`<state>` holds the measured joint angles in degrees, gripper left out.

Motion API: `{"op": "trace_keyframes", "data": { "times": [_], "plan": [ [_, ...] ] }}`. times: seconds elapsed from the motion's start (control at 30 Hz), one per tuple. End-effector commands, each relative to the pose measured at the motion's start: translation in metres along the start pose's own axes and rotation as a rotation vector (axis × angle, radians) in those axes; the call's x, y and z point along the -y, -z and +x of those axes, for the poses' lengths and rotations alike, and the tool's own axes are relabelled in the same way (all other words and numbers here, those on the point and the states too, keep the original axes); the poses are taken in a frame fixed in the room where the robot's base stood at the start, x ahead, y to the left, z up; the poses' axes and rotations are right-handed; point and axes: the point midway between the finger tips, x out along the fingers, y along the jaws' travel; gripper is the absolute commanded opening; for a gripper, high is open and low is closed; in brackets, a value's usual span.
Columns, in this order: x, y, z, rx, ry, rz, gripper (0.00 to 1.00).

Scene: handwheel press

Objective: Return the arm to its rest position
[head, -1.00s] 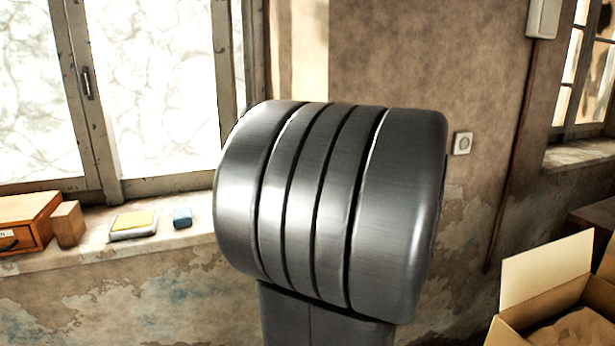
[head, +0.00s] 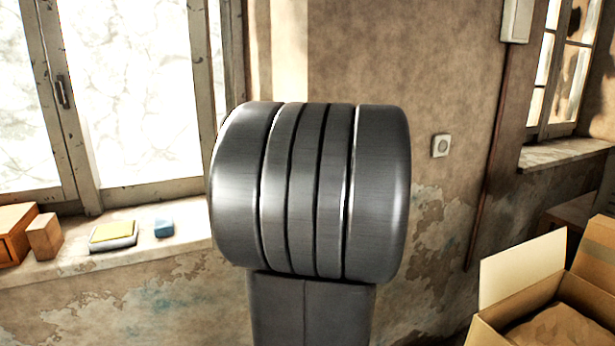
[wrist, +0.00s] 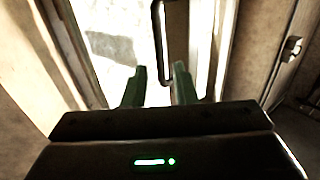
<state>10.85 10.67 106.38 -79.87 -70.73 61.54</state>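My gripper (wrist: 158,84) shows in the wrist view with its two greenish fingers apart and nothing between them, so it is open and empty. It points toward a bright pane with a dark upright handle (wrist: 172,50) beyond the fingertips; I see no contact. In the head view, a large grey ribbed joint of my own arm fills the middle, and the gripper is not seen there. No press or handwheel shows in either view.
A windowsill (head: 72,265) at the left holds a wooden block (head: 45,237), a yellow-topped pad (head: 113,234) and a small blue block (head: 164,228). An open cardboard box (head: 525,275) stands at the lower right. A wall socket (head: 440,146) is behind my arm.

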Motion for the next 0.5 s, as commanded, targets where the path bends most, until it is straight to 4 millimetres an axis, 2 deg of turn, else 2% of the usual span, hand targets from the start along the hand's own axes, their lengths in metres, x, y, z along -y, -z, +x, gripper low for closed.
{"op": "trace_keyframes", "data": {
  "times": [0.3,0.5],
  "plan": [
    [0.001,0.002,0.046,-0.001,0.004,-0.001,0.25],
    [0.001,0.002,0.066,-0.001,0.002,-0.001,0.25]
  ]
}}
